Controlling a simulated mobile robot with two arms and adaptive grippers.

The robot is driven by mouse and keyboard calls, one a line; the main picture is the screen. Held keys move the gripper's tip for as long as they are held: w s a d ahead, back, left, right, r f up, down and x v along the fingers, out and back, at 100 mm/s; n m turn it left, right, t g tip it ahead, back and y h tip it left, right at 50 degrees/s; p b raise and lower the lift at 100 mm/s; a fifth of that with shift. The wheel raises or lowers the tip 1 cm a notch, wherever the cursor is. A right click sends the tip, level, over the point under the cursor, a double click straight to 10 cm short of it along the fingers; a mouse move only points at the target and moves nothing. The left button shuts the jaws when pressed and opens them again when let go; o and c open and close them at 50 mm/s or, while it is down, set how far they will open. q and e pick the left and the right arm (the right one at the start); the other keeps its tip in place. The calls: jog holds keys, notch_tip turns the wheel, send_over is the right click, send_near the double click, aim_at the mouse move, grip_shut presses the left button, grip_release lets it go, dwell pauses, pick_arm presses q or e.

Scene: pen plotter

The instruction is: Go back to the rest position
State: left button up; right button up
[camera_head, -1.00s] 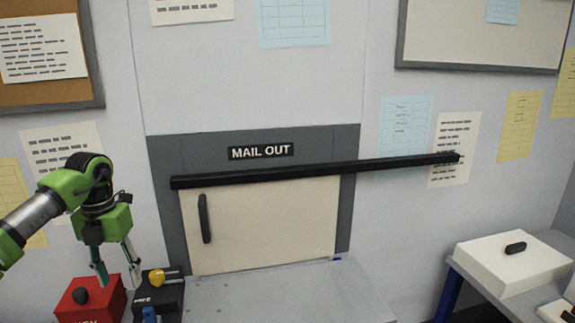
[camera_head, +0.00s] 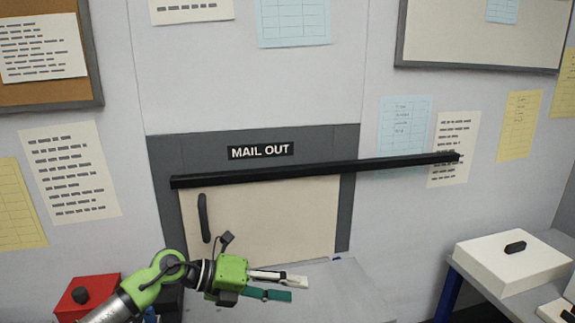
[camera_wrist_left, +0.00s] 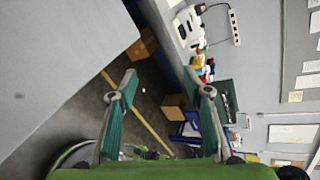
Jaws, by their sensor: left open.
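My left gripper (camera_head: 285,287) is green with teal and pale fingers. It is open and empty, pointing to the right over the grey table (camera_head: 345,300) in front of the mail door. In the left wrist view the two teal fingers (camera_wrist_left: 160,92) stand wide apart with nothing between them. Beyond them I see floor with a yellow line, cardboard boxes and a wall, turned sideways. My right gripper does not show in either view.
The cream MAIL OUT door (camera_head: 270,225) has a black handle (camera_head: 204,218) and a long black bar (camera_head: 315,170) across its top. A red box (camera_head: 88,290) with a black knob stands at the lower left. A white box (camera_head: 512,262) sits on the right table.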

pick_arm(q)
jog(key=s+d+r+n+t+h, duration=0.1)
jog(key=d+r+n+t+h, duration=0.25)
jog(key=r+n+t, duration=0.5)
jog(key=a+f+n+t+y, duration=0.35)
jog(key=a+n+y, duration=0.3)
jog(key=n, duration=0.25)
jog(key=a+f+n+t+y, duration=0.35)
jog(key=a+n+y, duration=0.25)
jog(key=a+n, duration=0.3)
jog(key=s+a+f+n+g+y, duration=0.4)
jog(key=s+a+f+n+g, duration=0.15)
jog(key=f, duration=0.55)
jog(key=s+a+f+n+g, duration=0.15)
jog(key=s+f+g, duration=0.45)
jog(key=s, duration=0.8)
jog(key=s+a+f+n+g, duration=0.15)
jog(key=s+f+g, duration=0.25)
jog(key=s+f, duration=0.65)
jog(key=s+f+g, duration=0.1)
jog(key=s+f, duration=0.1)
jog(key=f, duration=1)
jog(key=s+f, duration=0.3)
jog(key=f, duration=0.9)
jog(key=s+a+f+g, duration=0.1)
jog(key=s+a+f, duration=0.2)
jog(key=s+f, duration=1.3)
jog(key=shift+s, duration=0.2)
jog(key=shift+f, duration=0.1)
